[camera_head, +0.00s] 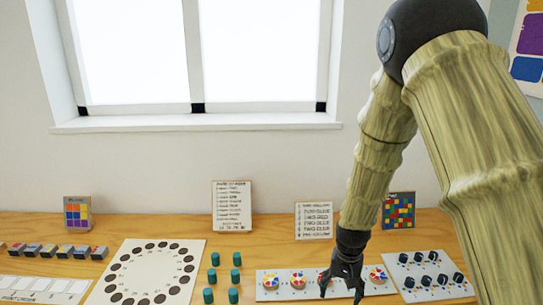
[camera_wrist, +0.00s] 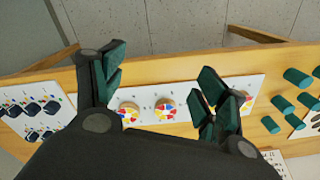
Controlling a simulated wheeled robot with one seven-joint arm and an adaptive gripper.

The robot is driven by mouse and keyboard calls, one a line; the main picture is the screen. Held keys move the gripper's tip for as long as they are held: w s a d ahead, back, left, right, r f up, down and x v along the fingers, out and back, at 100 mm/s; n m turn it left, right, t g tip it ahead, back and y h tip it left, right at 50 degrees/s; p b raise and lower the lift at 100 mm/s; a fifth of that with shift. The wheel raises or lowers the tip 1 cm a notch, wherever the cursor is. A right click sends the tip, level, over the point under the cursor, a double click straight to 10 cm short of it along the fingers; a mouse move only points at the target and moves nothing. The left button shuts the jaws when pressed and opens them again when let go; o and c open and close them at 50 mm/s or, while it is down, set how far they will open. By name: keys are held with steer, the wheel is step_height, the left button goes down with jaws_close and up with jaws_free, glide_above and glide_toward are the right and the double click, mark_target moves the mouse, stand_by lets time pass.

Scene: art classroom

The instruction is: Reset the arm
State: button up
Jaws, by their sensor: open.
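My gripper (camera_head: 343,284) is in the head view at the lower right, hanging down over a white board (camera_head: 261,284) with round multicoloured discs (camera_head: 298,280). In the wrist view my gripper (camera_wrist: 160,85) has its two dark green fingers spread wide apart. Between them the white board (camera_wrist: 180,88) and two coloured discs (camera_wrist: 166,108) show below, with nothing held. My arm comes down from the upper right of the head view and hides part of the board and the wall behind.
Several teal cylinders (camera_head: 234,276) stand left of the board. A white panel with dark round spots (camera_head: 150,275) lies further left. A board with black knobs (camera_head: 428,277) lies at right. Upright cards (camera_head: 232,206) stand along the wall. Bare wood (camera_head: 275,232) shows behind the boards.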

steer(key=s+d+f+n, duration=0.2)
steer(key=s+d+f, duration=0.1)
steer(key=s+f, duration=1.25)
steer(key=s+f+n, duration=0.1)
steer(key=s+f, duration=0.3)
steer(key=s, duration=0.5)
steer(key=s+f, duration=0.5)
steer(key=s, duration=0.5)
steer(key=shift+s+f+n, duration=0.3)
steer(key=shift+n, duration=0.1)
steer(key=shift+c, duration=0.4)
